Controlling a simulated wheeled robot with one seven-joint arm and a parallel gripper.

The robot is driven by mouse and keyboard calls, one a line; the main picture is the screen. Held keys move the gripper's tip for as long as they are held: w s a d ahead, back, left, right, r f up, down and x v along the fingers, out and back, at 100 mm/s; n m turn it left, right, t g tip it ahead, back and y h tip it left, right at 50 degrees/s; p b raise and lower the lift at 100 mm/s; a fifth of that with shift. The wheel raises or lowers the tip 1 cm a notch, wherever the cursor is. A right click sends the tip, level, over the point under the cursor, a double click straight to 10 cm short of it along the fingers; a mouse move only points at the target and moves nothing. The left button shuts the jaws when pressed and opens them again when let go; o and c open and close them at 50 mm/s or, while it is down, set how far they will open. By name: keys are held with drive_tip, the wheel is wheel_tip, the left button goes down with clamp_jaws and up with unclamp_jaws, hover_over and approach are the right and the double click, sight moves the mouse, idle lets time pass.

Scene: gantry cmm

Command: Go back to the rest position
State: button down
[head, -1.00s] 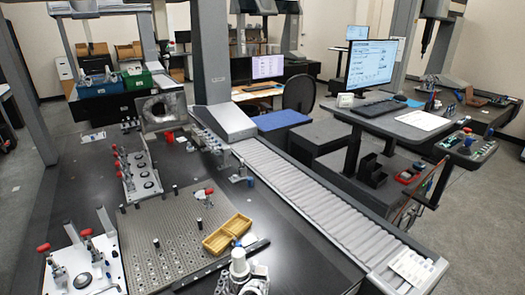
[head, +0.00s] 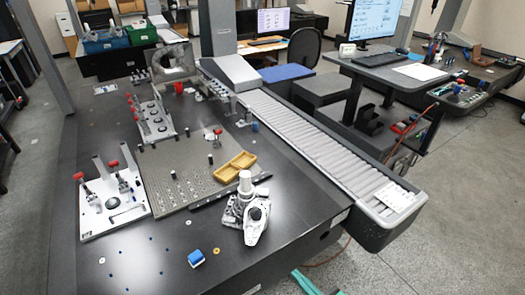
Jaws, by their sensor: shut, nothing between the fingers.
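My gripper and arm do not show in the head view. The task names no object. The black worktable (head: 150,262) fills the left and middle of the view. A perforated grey plate (head: 180,185) lies on it, with a yellow tray (head: 236,165) on its right side. A grey and white device with an upright cylinder (head: 246,190) stands right of the plate's near end. A small blue block (head: 196,258) lies near the table's front.
A ribbed grey conveyor-like cover (head: 310,140) runs along the table's right side. A white plate with red-knobbed clamps (head: 108,205) lies left. A monitor (head: 372,20) stands at the back right. A teal item (head: 305,284) shows at the bottom edge. Open floor lies right (head: 455,220).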

drive_tip(key=s+a+f+n+g+h, duration=0.3)
drive_tip(key=s+a+f+n+h, duration=0.25)
drive_tip(key=s+f, duration=0.5)
drive_tip(key=s+a+f+n+h, duration=0.2)
drive_tip(key=s+n+h, duration=0.3)
drive_tip(key=s, duration=0.4)
drive_tip(key=s+a+r+n+t, duration=0.1)
drive_tip(key=s+r+n, duration=0.2)
drive_tip(key=r+n, duration=0.2)
drive_tip(key=s+a+r+n+t, duration=0.2)
drive_tip(key=s+r+n, duration=0.2)
drive_tip(key=r, duration=0.7)
drive_tip(key=s+a+r+n+t, duration=0.1)
drive_tip(key=s+r+n, duration=0.3)
drive_tip(key=r+n, duration=0.4)
drive_tip(key=shift+a+r+t, duration=0.3)
drive_tip(key=shift+a+r, duration=0.25)
